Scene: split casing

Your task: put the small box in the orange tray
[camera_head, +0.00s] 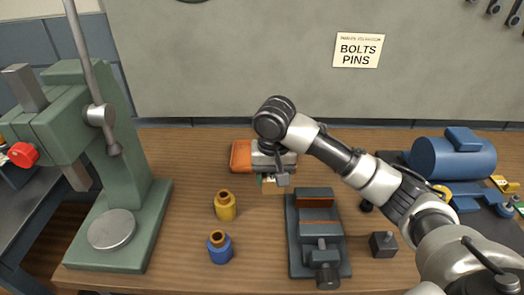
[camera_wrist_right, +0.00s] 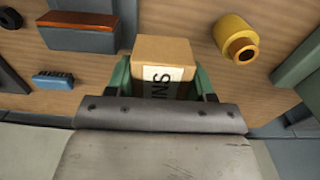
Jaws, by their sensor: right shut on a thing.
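The small box (camera_wrist_right: 162,50) is brown cardboard with a white label, and it sits between the green fingers of my right gripper (camera_wrist_right: 163,80) in the right wrist view. In the head view my right gripper (camera_head: 273,181) points down, shut on the box, whose tan lower part (camera_head: 275,188) shows below it. The orange tray (camera_head: 241,156) lies on the bench just behind and left of the gripper, which hides its right part. The box appears in front of the tray; its height above the bench is hard to tell. My left gripper is out of view.
A yellow bottle (camera_head: 225,206) and a blue bottle (camera_head: 220,247) stand front left of the gripper. A grey vise (camera_head: 317,240) is front right. A green press (camera_head: 125,190) stands left, a blue motor-like cylinder (camera_head: 454,158) right. A blue brush (camera_wrist_right: 53,80) shows in the wrist view.

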